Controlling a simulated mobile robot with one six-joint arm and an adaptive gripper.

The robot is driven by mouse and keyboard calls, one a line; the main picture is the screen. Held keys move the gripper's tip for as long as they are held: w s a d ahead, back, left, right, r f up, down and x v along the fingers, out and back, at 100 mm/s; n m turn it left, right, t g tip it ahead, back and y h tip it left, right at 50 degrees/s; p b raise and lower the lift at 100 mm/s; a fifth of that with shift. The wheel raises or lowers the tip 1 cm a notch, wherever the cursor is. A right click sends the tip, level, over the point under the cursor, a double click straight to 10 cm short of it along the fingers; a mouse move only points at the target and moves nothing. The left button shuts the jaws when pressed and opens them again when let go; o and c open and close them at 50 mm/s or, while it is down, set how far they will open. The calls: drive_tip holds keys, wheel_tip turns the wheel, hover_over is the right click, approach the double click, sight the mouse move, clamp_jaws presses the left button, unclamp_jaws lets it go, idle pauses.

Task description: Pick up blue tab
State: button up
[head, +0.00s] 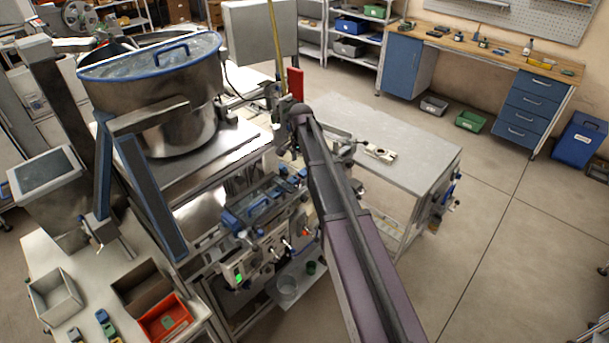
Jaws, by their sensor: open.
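My arm reaches from the bottom edge up to the middle of the head view. My gripper (284,146) is small and dark at its far end, beside the machine, and is open; its fingers are hard to make out. I see nothing held in it. Blue parts (262,207) also sit on the machine front below my gripper.
A large steel bowl (160,90) with a blue rim stands left of my arm. A red-orange bin (166,319), a brown box (142,287) and a grey bin (55,296) stand on the white table. A grey table (420,150) is right of my arm.

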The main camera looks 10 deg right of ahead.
sight(302, 172)
drive_tip(key=shift+d+f+b, duration=0.1)
drive_tip(key=shift+f+b, duration=1.85)
drive_tip(key=shift+f, duration=0.3)
drive_tip(key=c, duration=0.8)
